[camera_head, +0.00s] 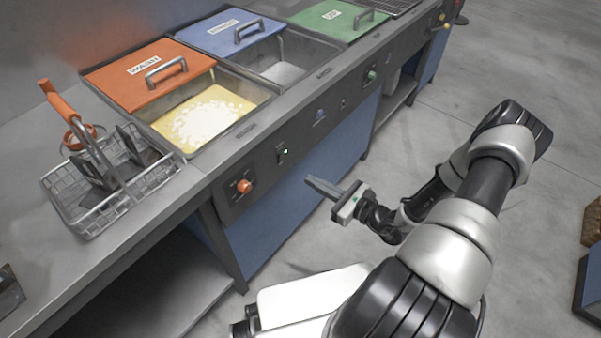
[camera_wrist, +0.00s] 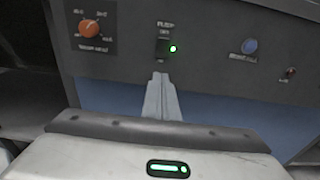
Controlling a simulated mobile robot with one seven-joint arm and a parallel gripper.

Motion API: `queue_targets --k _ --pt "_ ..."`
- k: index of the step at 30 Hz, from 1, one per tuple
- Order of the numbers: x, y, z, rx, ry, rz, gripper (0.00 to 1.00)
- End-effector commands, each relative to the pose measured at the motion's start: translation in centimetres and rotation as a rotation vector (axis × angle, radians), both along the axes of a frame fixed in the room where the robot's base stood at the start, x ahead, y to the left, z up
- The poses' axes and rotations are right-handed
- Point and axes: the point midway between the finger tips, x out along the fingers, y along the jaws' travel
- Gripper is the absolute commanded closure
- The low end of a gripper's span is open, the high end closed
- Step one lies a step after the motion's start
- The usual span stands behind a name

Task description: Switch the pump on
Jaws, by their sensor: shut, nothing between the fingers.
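The pump switch (camera_wrist: 162,48) is a dark rocker on the grey front panel, under a label that reads PUMP. A small green light (camera_wrist: 173,48) glows just right of it. In the head view the switch (camera_head: 280,157) sits right of an orange knob. My gripper (camera_wrist: 160,76) is shut and empty, its fingertips pointing at the panel just below the switch. In the head view my gripper (camera_head: 309,181) appears a short way in front of the panel. Whether the tips touch the panel is hard to tell.
The orange knob (camera_wrist: 91,28) is left of the switch and a blue button (camera_wrist: 249,46) is right. Above the panel are vats with orange (camera_head: 130,88), blue (camera_head: 215,40) and green (camera_head: 325,22) lids. A wire basket (camera_head: 85,205) stands on the counter. Floor at right is mostly clear.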

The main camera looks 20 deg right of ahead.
Motion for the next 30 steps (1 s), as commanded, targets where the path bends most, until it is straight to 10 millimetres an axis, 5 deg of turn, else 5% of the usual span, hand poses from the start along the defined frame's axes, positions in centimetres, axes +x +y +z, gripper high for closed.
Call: queue_targets --k 10,30 --pt "-3.8 -2.8 -0.6 0.001 0.001 0.000 1.00" --pt "-3.9 -2.9 -0.3 -0.011 -0.001 0.016 1.00"
